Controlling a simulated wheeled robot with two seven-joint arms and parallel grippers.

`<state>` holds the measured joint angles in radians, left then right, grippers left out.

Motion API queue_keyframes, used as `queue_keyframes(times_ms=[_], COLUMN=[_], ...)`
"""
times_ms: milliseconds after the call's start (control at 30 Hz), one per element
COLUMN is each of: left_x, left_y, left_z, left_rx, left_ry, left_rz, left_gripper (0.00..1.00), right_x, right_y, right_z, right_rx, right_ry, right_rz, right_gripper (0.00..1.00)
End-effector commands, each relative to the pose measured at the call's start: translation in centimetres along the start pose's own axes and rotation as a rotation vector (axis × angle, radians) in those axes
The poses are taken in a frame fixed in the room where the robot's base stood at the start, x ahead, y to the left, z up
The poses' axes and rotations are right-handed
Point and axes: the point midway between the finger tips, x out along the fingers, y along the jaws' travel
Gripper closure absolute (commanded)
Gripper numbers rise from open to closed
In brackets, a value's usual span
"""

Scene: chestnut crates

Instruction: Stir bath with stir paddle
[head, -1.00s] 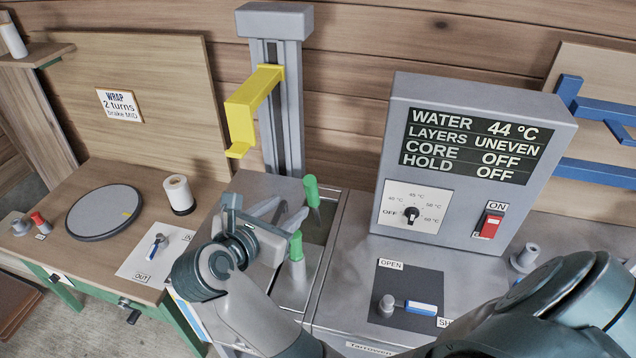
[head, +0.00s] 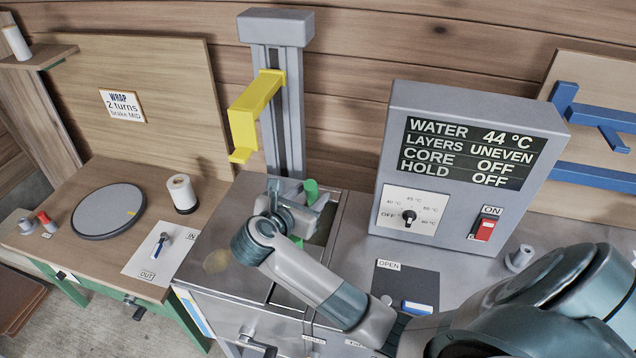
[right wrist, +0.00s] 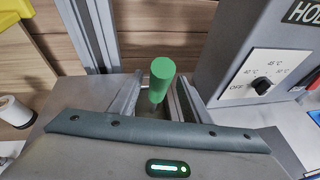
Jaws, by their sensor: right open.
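The stir paddle's upright green handle (head: 311,187) stands at the bath (head: 329,226), partly hidden by my right gripper (head: 304,197) in the head view. A second green piece (head: 297,241) shows just below the gripper. In the right wrist view a green handle (right wrist: 161,80) on a thin rod stands between the two fingers of my right gripper (right wrist: 163,98). Those fingers are open, with gaps beside the handle. The paddle's lower end is hidden. My left gripper is not in view.
The control box (head: 465,165) reads water 44 °C, layers uneven, core off, hold off. A yellow arm (head: 254,115) on a grey column (head: 277,90) rises behind the bath. A wooden bench (head: 110,245) with a round grey disc (head: 108,211) is at left.

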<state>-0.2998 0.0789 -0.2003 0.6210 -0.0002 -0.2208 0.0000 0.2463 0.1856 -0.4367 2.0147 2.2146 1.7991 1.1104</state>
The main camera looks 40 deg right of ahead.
Motion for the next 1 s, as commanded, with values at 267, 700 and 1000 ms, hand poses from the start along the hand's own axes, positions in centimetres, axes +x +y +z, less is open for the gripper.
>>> queue_keyframes(times_ms=[267,700,1000], left_x=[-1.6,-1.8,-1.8], left_y=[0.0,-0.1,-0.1], left_z=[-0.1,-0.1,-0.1], left_rx=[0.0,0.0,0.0], left_ry=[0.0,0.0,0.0], left_rz=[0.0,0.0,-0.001], left_gripper=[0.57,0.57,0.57], right_x=[4.1,5.6,5.5], right_y=[0.1,0.1,0.1], right_z=[0.2,0.0,0.0], right_rx=[-0.003,0.0,0.0], right_ry=[-0.003,0.0,0.0], right_rz=[0.0,0.001,0.001], right_gripper=[0.57,0.57,1.0])
